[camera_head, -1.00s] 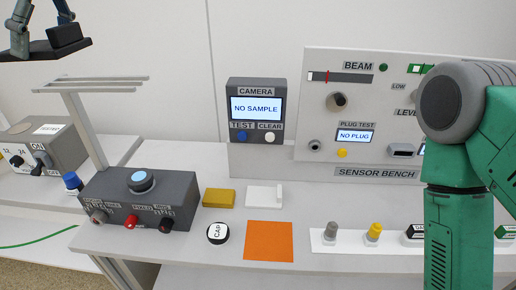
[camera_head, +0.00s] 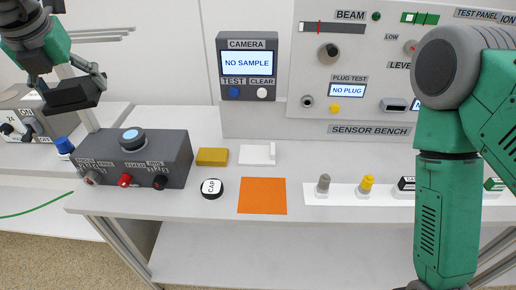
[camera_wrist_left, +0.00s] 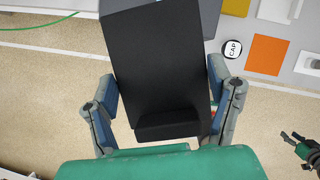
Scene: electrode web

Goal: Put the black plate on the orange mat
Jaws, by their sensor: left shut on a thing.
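The black plate (camera_head: 75,94) is in my left gripper (camera_head: 80,80), up at the left of the head view, above and behind the dark control box. In the left wrist view the plate (camera_wrist_left: 160,65) fills the middle, with the fingers (camera_wrist_left: 165,108) shut on its two sides. The orange mat (camera_head: 262,196) lies flat and bare on the bench, right of the held plate; it also shows in the left wrist view (camera_wrist_left: 266,54). My right arm stands at the right of the head view. My right gripper (camera_wrist_left: 295,145) shows small at the right edge of the left wrist view, its jaw state unclear.
Beside the mat are a round CAP (camera_head: 212,188), a yellow block (camera_head: 212,156) and a white piece (camera_head: 258,154). The dark control box (camera_head: 140,160) stands left. A white strip with plugs (camera_head: 345,195) lies right. The camera unit (camera_head: 247,68) stands behind.

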